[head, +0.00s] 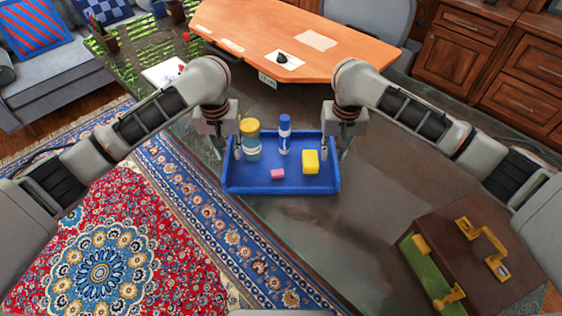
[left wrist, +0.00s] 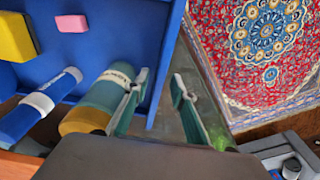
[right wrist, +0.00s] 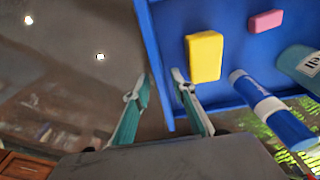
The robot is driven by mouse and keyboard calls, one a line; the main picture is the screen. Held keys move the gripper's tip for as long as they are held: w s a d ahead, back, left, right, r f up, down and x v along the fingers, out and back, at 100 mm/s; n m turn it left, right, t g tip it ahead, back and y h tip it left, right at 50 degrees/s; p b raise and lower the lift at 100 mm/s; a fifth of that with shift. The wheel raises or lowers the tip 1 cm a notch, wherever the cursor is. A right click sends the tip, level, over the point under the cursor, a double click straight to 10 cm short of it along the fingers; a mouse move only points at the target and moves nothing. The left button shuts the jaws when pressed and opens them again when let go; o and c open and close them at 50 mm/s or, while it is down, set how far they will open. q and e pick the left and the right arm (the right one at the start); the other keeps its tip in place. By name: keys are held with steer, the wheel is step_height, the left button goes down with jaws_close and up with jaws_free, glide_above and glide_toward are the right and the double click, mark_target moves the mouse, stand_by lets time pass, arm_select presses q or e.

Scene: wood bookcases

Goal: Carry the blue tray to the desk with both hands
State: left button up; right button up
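The blue tray (head: 262,187) is level over a dark glossy surface, below the orange-topped desk (head: 350,55) in the head view. It holds a teal jar with a yellow lid (head: 251,140), a blue and white tube (head: 285,133), a yellow block (head: 310,162) and a pink eraser (head: 277,174). My left gripper (left wrist: 160,84) is open, its fingers on either side of the tray's left wall. My right gripper (right wrist: 157,84) is open, its fingers straddling the right wall. Both show gaps around the wall. Contact underneath the tray is hidden.
A brown and green briefcase (head: 470,255) lies at the lower right. The desk bears papers (head: 315,40) and a small dark object (head: 282,58). A grey chair (head: 372,18) stands behind it. A patterned rug (head: 110,240) covers the left floor; wooden cabinets (head: 460,50) stand at right.

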steer(key=shift+r, duration=0.5)
arm_select(q)
step_height(320, 180, up, 12)
steer(key=s, duration=0.1)
steer(key=shift+s, duration=0.15)
arm_select(e)
step_height(320, 180, up, 11)
steer(key=s, duration=0.1)
steer(key=shift+s, duration=0.2)
arm_select(q)
steer(key=shift+s+f, duration=0.1)
arm_select(e)
steer(key=shift+s+f, duration=0.1)
